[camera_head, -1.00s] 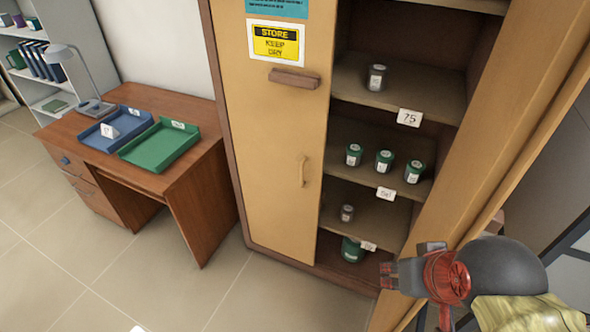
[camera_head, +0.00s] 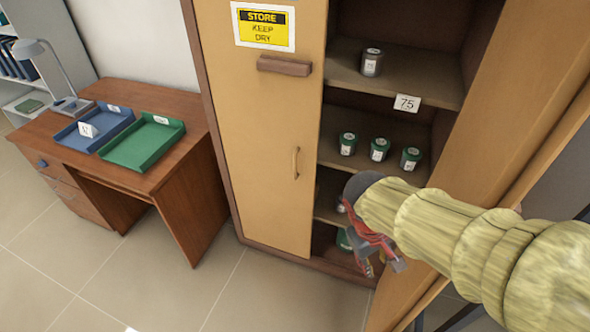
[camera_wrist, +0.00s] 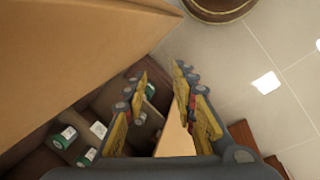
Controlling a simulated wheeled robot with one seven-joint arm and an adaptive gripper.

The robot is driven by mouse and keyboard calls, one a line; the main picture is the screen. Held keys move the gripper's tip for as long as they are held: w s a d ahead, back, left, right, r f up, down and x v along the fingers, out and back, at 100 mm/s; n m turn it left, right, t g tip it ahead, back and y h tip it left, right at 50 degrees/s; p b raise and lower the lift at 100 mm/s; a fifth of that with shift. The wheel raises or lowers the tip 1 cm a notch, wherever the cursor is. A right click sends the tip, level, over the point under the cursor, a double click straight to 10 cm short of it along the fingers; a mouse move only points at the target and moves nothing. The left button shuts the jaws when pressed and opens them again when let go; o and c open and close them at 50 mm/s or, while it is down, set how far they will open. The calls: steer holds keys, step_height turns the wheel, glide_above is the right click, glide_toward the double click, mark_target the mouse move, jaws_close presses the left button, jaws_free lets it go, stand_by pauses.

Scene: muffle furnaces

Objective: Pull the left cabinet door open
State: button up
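The left cabinet door (camera_head: 262,130) is shut, tan, with a yellow "STORE KEEP DRY" sign (camera_head: 263,27). Its slim vertical handle (camera_head: 295,163) sits near its right edge. My gripper (camera_head: 382,264) is in front of the lower shelves, right of and below the handle, apart from the door. In the wrist view my gripper (camera_wrist: 160,84) is open with nothing between its fingers. A tan panel (camera_wrist: 178,138), probably the left door, shows beyond the fingers. The handle cannot be made out there.
The right cabinet door (camera_head: 500,170) stands open, close to my arm. Shelves hold a grey jar (camera_head: 372,62) and green jars (camera_head: 379,149). A desk (camera_head: 180,180) with blue and green trays stands left; floor before the door is free.

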steer(key=w+d+f+n+t+h+b, duration=0.15)
steer(key=w+f+n+h, duration=0.25)
steer(key=w+f+n, duration=0.55)
steer(key=w+f+n+t+h+b, duration=0.1)
steer(key=w+f+n+t+h, duration=0.4)
steer(key=w, duration=0.7)
steer(key=n+t+y, duration=0.5)
steer(key=n+t, duration=0.3)
steer(key=n, duration=0.3)
glide_toward(295, 168)
steer(key=d+f, duration=0.4)
steer(key=d, duration=0.4)
steer(key=w+a+r+n+t+y, duration=0.2)
steer(key=w+a+r+n+y, duration=0.15)
steer(key=a, duration=0.25)
steer(key=w+b, duration=0.1)
steer(key=w, duration=0.1)
steer(key=w+d+b, duration=0.1)
steer(key=w, duration=0.1)
steer(key=w+d+b, duration=0.1)
steer(key=w, duration=0.1)
steer(key=shift+w+f, duration=0.2)
steer(key=shift+f, duration=0.05)
steer(key=shift+c, duration=1.2)
steer(key=c, duration=0.4)
